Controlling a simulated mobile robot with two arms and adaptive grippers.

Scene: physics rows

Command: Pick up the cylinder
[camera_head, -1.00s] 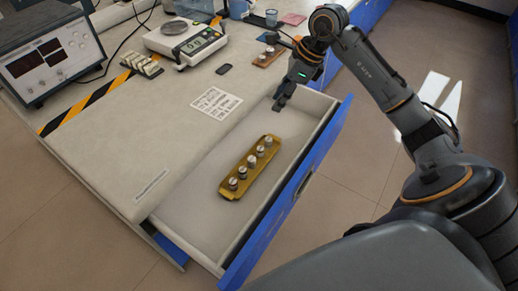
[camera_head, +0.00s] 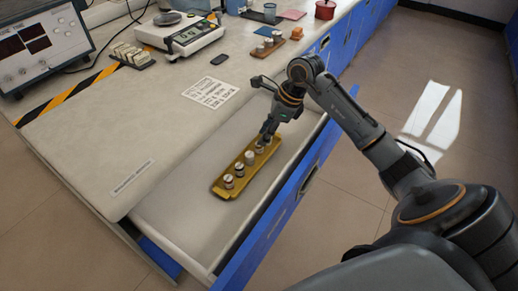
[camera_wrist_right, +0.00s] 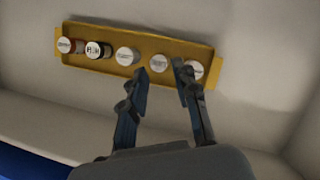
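A yellow tray (camera_head: 219,191) lies in the open drawer and holds a row of several small cylinders with pale tops. In the head view my right gripper (camera_head: 265,138) is low over the tray's far end and partly hides the cylinders there. In the right wrist view the tray (camera_wrist_right: 100,25) shows all along its length. My right gripper (camera_wrist_right: 158,67) is open there, its fingertips to either side of one pale-topped cylinder (camera_wrist_right: 159,62). I cannot tell whether they touch it. Another cylinder (camera_wrist_right: 195,70) stands just right of the right finger. My left gripper is not in view.
The drawer's blue front (camera_head: 262,232) and inner walls rise around the tray. On the bench stand a scale (camera_head: 183,38), a printed sheet (camera_head: 210,92), a meter box (camera_head: 40,40) and a small wooden rack (camera_head: 269,46). The drawer floor beside the tray is clear.

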